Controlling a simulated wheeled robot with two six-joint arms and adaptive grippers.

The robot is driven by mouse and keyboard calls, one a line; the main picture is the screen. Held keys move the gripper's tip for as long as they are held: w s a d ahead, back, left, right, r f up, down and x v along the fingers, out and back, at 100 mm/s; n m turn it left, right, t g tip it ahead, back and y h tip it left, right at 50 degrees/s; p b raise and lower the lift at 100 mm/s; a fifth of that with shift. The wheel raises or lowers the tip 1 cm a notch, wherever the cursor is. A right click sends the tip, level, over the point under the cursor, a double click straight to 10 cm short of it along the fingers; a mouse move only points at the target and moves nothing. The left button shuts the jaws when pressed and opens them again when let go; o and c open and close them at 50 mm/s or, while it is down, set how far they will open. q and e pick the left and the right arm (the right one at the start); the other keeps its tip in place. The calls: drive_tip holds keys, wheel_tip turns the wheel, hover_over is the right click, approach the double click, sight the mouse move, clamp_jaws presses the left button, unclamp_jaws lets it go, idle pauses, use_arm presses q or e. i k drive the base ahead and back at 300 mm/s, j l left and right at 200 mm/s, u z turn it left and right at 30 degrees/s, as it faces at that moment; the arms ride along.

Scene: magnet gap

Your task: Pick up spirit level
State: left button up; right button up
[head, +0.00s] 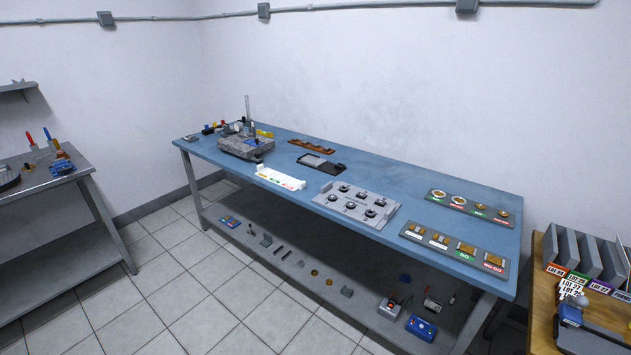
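No object is clearly recognisable as a spirit level at this distance. A small yellow bar (264,133) lies at the back left of the blue workbench (390,178), behind a grey stone block; it may be the level, but I cannot tell. Neither of my grippers is in view.
The bench carries the stone block with a stand (246,147), a white tray (280,179), a grey fixture plate (356,204) and sorting boards (455,247). Its lower shelf (318,262) holds small parts. A metal table (40,180) stands left, a wooden one (545,330) right. Tiled floor is clear between.

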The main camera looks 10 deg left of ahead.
sight(258, 131)
drive_tip(key=i+j+u, duration=0.15)
drive_tip(key=i+j, duration=0.2)
drive_tip(key=i, duration=0.15)
drive_tip(key=i+j+u, duration=0.15)
drive_tip(key=i, duration=0.35)
drive_tip(key=i+j+u, duration=0.15)
drive_tip(key=i+j, duration=0.15)
drive_tip(key=i, duration=0.2)
drive_tip(key=i+j+u, duration=0.15)
drive_tip(key=i, duration=0.4)
